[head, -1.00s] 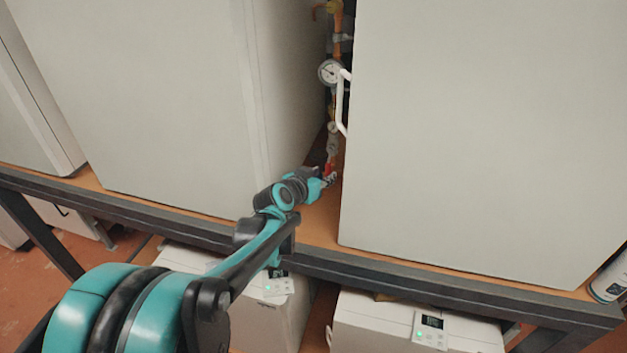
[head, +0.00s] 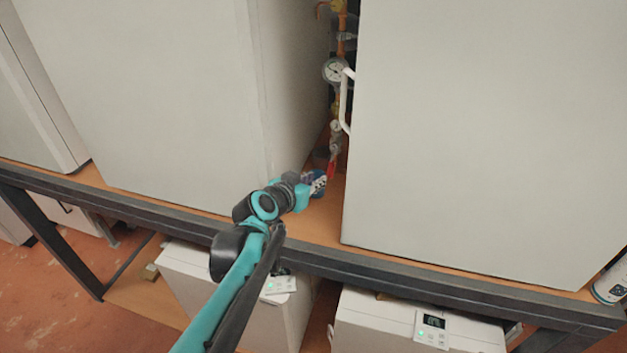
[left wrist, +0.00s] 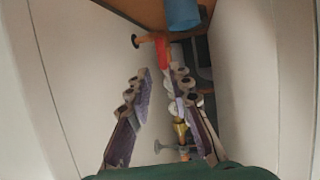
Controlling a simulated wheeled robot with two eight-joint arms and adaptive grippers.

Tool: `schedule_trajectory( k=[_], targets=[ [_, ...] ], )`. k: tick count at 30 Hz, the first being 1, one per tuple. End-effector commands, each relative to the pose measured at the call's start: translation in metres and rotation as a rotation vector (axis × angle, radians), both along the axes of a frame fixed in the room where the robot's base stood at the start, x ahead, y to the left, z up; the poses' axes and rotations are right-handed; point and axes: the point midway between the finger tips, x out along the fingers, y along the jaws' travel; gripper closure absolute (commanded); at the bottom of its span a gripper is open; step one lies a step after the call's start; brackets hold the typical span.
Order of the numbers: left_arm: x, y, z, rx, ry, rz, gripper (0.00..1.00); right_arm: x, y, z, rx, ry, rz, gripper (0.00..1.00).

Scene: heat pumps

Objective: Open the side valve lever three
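The red valve lever (head: 332,170) sits low on the pipe run in the gap between two large white cabinets. It hangs down, slightly tilted, in the head view. My left gripper (head: 319,184) is just left of it and slightly lower. In the left wrist view the two fingers of my left gripper (left wrist: 161,80) are apart with nothing between their tips. The red lever (left wrist: 162,48) lies just beyond the tips, nearer the right finger; I cannot tell whether they touch. My right gripper is not in view.
White cabinets (head: 150,90) and (head: 490,130) flank the narrow gap. A pressure gauge (head: 335,70) and a white handle (head: 345,105) are above the lever. A blue cylinder (left wrist: 183,14) shows beyond it in the left wrist view. The wooden shelf (head: 322,222) is clear in front.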

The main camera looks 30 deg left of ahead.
Motion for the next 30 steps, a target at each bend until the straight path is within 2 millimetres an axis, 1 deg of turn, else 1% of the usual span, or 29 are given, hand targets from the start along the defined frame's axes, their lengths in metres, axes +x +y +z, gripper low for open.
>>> schedule_trajectory(
  k=[7, 13, 17, 20, 30],
  targets=[
    [0.0, 0.002, 0.0, -0.001, 0.0, 0.001, 0.79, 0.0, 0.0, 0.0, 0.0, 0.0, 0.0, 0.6],
    [-0.003, 0.012, 0.0, 0.0, 0.0, 0.002, 0.79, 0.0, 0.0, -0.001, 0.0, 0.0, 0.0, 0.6],
    [-0.005, 0.014, 0.0, 0.0, 0.0, 0.001, 0.79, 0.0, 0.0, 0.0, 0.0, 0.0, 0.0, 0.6],
    [-0.014, 0.012, 0.002, -0.001, 0.0, 0.001, 0.79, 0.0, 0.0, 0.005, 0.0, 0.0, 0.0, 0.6],
    [-0.062, 0.0, 0.003, 0.0, 0.0, 0.002, 0.79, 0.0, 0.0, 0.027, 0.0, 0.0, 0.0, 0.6]
  ],
)
